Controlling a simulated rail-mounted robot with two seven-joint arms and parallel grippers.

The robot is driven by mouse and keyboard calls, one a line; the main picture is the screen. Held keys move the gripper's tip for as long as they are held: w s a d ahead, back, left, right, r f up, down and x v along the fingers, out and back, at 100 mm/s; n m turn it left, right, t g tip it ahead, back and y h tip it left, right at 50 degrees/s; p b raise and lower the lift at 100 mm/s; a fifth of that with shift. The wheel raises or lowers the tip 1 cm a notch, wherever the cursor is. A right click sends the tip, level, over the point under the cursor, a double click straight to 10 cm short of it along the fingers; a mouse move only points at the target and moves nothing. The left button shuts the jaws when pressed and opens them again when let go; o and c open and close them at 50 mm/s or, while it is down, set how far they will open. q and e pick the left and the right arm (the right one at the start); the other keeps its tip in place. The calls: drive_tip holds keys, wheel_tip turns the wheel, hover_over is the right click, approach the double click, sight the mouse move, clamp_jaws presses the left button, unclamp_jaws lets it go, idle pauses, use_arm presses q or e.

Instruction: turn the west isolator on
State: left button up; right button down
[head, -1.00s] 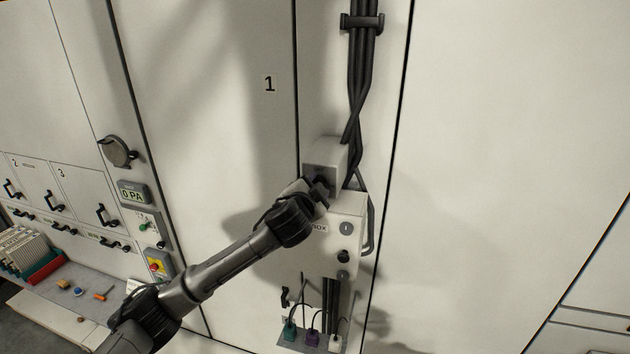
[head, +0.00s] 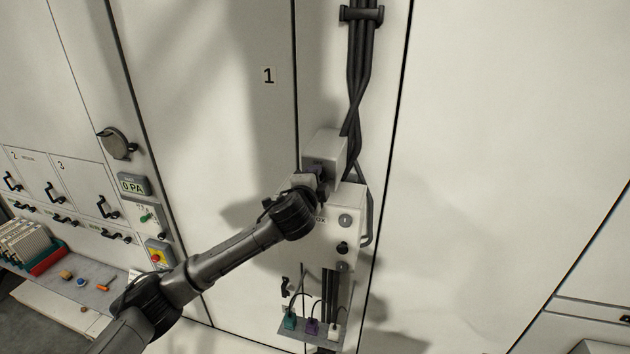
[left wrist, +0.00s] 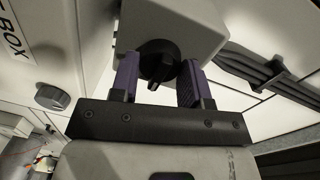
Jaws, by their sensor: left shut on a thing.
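The isolator is a pale grey box (head: 324,148) on the narrow panel, below the black cables. Its black rotary knob (left wrist: 158,62) shows in the left wrist view, with a short pointer on its face. My left gripper (head: 319,174) is at the front of this box. In the left wrist view its two purple-padded fingers (left wrist: 157,82) are on either side of the knob and shut on it. The pale box body (left wrist: 185,20) is behind the knob. The hand hides most of the knob in the head view. My right gripper is not in view.
A larger white box (head: 345,204) with round buttons is just below the isolator. Black cables (head: 362,80) run down beside it. Below is a small shelf (head: 300,328) with colored plugs. The wide panel at right is clear.

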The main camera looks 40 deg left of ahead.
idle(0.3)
use_arm(q)
drive_tip(key=o, duration=0.9)
drive_tip(key=b+v, duration=0.5)
drive_tip(key=v, duration=0.9)
drive_tip(key=shift+w+r, duration=0.1)
